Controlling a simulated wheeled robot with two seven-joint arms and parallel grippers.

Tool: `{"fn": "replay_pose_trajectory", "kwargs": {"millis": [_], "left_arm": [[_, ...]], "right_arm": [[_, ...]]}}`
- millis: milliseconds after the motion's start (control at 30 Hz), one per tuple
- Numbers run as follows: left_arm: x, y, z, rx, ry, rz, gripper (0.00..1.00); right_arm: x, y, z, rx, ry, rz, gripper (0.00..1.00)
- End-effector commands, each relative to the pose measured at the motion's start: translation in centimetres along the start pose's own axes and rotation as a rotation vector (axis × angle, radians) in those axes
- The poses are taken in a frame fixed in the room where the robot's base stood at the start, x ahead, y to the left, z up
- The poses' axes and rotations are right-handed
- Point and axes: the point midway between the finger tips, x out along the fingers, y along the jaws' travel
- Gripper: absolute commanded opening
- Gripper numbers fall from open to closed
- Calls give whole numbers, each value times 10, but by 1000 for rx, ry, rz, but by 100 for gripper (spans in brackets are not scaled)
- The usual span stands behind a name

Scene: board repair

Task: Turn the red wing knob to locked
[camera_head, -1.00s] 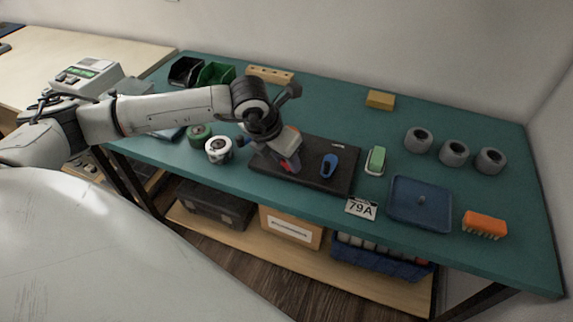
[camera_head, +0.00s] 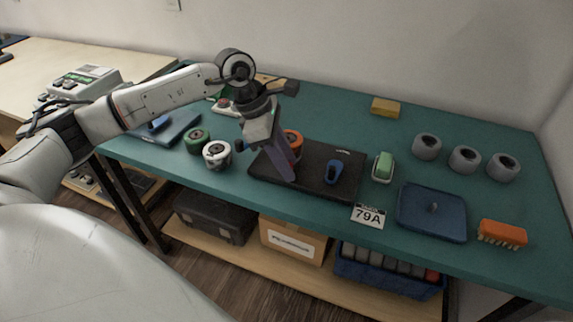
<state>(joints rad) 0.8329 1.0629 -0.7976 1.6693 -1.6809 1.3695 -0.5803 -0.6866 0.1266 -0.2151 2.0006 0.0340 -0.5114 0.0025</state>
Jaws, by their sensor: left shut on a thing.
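The black board (camera_head: 315,185) lies flat on the green bench top, with a blue wing knob (camera_head: 333,172) standing on its right part. My left gripper (camera_head: 289,178) reaches down over the board's left part with its jaws shut, its fingers tilted. My right gripper is not in view.
An orange-red round thing (camera_head: 293,141) shows just behind the fingers. Left of the board are a white roll (camera_head: 217,155) and a green roll (camera_head: 197,140). To the right are a green-topped block (camera_head: 383,167), a blue tray (camera_head: 431,225) and an orange brush (camera_head: 502,234).

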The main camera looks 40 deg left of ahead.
Motion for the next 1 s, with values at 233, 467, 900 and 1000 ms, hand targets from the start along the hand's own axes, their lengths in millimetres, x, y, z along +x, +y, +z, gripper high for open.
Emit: {"fn": "replay_pose_trajectory", "kwargs": {"millis": [233,467,900,1000], "left_arm": [[0,2,1,163,-1,-65,9],[-1,3,0,258,0,-106,9],[-2,2,1,306,-1,-126,9],[-2,2,1,305,-1,-126,9]], "right_arm": [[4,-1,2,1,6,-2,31],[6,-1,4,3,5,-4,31],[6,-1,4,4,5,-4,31],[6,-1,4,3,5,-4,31]]}}
